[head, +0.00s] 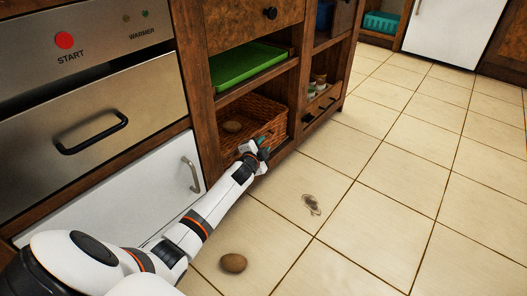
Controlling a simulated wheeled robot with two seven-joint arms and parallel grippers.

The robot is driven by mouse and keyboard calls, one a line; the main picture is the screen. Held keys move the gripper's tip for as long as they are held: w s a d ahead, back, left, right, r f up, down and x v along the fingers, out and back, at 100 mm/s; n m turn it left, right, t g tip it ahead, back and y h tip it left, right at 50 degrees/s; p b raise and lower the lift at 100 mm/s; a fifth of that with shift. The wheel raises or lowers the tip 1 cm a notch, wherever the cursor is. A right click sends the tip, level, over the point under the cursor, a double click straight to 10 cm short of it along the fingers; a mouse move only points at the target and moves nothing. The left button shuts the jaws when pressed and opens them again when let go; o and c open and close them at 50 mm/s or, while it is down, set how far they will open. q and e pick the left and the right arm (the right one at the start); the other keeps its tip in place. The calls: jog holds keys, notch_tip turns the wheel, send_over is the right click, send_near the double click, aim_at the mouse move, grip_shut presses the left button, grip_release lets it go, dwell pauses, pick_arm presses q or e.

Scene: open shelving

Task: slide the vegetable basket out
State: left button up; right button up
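The brown wicker vegetable basket (265,112) sits on the lower open shelf, under the shelf with the green tray. A brown potato-like vegetable (232,127) shows inside it. My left arm reaches in from the lower left, and my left gripper (264,149) is at the basket's front, in front of its lower right part. The gripper is small and seen from behind, so I cannot tell whether its fingers are apart or closed on the basket. The gripper hides part of the basket's front. My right gripper is not in view.
A brown potato-like object (233,263) lies on the tiled floor beside my arm. A small greyish object or mark (311,204) is farther right. A green tray (246,63) is on the shelf above. Small jars (317,84) stand right. The floor to the right is mostly clear.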

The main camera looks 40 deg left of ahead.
pick_arm(q)
jog(key=shift+w+a+f, duration=0.1)
jog(key=shift+w+a, duration=0.1)
jog(key=shift+w, duration=0.45)
grip_shut()
